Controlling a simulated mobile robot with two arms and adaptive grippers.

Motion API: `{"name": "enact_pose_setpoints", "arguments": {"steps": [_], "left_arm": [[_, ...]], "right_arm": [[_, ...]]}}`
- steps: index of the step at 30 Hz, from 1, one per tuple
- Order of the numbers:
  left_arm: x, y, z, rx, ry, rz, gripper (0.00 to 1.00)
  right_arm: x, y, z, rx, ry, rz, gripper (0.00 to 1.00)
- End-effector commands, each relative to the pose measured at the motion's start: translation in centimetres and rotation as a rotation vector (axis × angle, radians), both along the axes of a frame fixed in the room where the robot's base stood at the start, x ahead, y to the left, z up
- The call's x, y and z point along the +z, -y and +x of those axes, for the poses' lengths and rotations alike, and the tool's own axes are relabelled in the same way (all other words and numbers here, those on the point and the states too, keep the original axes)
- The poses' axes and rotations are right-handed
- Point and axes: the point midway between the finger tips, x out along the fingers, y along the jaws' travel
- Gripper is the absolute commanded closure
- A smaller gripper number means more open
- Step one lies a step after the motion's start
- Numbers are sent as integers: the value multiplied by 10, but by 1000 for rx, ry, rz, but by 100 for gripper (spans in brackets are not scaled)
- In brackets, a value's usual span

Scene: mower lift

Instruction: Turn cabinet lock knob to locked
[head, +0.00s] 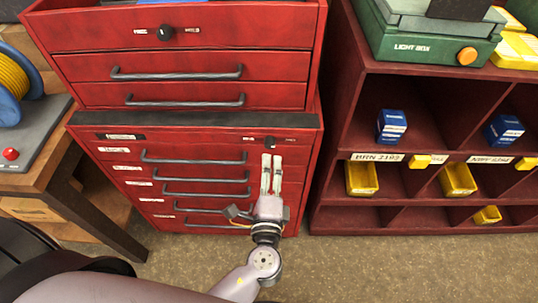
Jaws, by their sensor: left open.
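The red tool cabinet (222,150) stands at centre left with drawers and grey bar handles. A small dark lock knob (270,142) sits at the upper right of its lower section, between two small labels too small to read. Another black knob (165,32) sits on the upper chest, also between two labels. My left gripper (272,157) points up the picture, its fingers slightly apart and empty. Its fingertips appear just below the lower knob; I cannot tell whether they touch it. My right gripper is out of view.
A red shelf unit (361,110) with blue boxes and yellow bins stands at the right, a green case (428,38) on top. A wooden bench (62,160) with a cable reel (14,78) stands at the left. The floor (400,265) at lower right is clear.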

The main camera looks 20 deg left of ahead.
Motion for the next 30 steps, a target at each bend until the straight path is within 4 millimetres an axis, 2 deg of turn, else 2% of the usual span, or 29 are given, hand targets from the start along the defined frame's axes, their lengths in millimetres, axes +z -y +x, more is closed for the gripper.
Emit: {"name": "enact_pose_setpoints", "arguments": {"steps": [3,9,27,30], "left_arm": [[1,6,-23,-1,-2,-1,55],[2,12,-44,0,-1,2,55],[2,14,-48,0,1,1,55],[-6,14,-47,-4,-16,-4,55]], "right_arm": [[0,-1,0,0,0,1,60],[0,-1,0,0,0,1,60],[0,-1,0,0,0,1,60],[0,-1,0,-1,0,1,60]]}}
